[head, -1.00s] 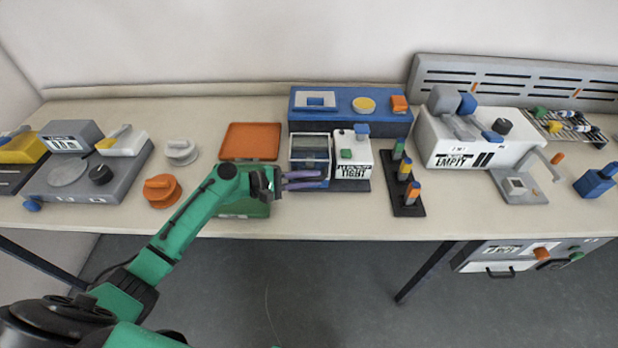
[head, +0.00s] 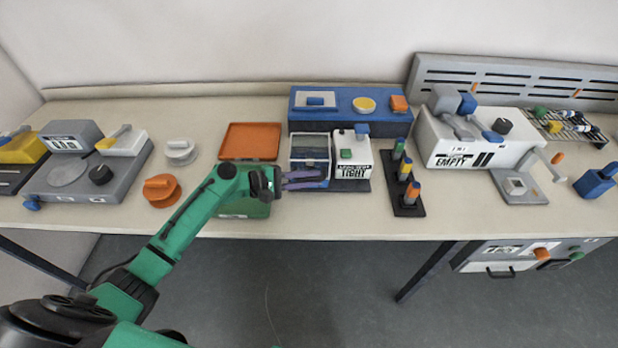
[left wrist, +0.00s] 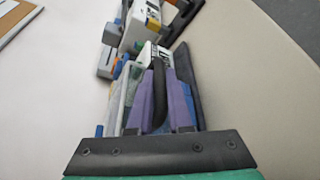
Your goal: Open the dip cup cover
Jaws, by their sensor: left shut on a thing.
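A small box with a dark, see-through cover in a pale frame (head: 309,147) stands near the middle of the bench, beside a white unit. I take it as the dip cup with its cover; it looks closed. My left gripper (head: 316,178) reaches in from the left, with its purple fingers at the box's front. In the left wrist view, the fingers of my left gripper (left wrist: 158,88) close around a black curved handle (left wrist: 159,75). The fingers hide part of the box front. My right gripper is not in view.
The white unit (head: 353,159) adjoins the box on the right. A black rack with coloured pegs (head: 408,205) stands right. A blue block (head: 330,122) is behind.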

